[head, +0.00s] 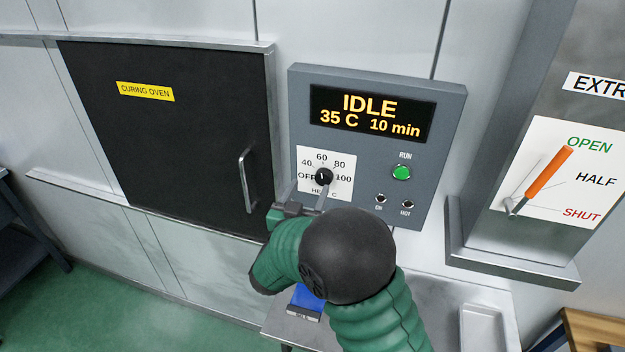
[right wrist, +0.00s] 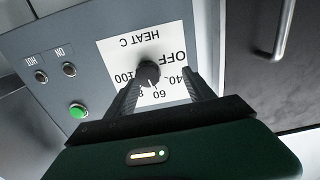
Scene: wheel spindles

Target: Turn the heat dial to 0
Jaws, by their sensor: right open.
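The heat dial (head: 323,176) is a small black knob on a white label marked OFF, 40, 60, 80 and 100. It also shows in the right wrist view (right wrist: 148,72), where the label is upside down. I cannot tell clearly which mark it points at. My right gripper (head: 308,192) is open just in front of the label. In the right wrist view its fingers (right wrist: 162,85) reach toward the dial, which appears between them, nearer the left finger. I cannot tell whether they touch it. My left gripper is not in view.
The grey control panel (head: 376,80) has a display reading IDLE, 35 C, 10 min, a green RUN button (head: 402,172) and two small toggles. The curing oven door (head: 170,140) is shut at left. An orange lever (head: 548,173) is at right. A metal bench (head: 440,290) stands below.

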